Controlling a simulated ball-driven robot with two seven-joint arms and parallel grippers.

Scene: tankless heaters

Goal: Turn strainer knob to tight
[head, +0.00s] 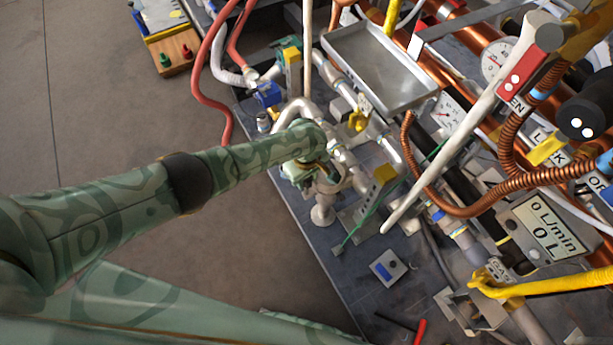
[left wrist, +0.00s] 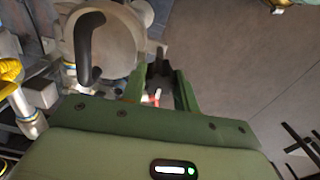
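My left arm reaches in from the left, and my left gripper (head: 312,172) is over the pale pipe fittings near the table's left edge. In the left wrist view the two green fingers of this gripper (left wrist: 160,88) stand apart. A dark piece and a small red and white piece show in the gap; I cannot tell whether the fingers touch anything. A pale round body (left wrist: 112,48) with a black curved handle (left wrist: 90,45) is beside the left finger. I cannot make out the strainer knob for sure; the hand hides part of the fittings. My right gripper is not in view.
A metal tray (head: 378,68) is above the pipes. A long white lever (head: 465,125), copper hoses (head: 470,210) and gauges crowd the right. A flow meter (head: 545,228) reads 0 L/min. A small grey box (head: 388,267) sits near the front edge. Left is open floor.

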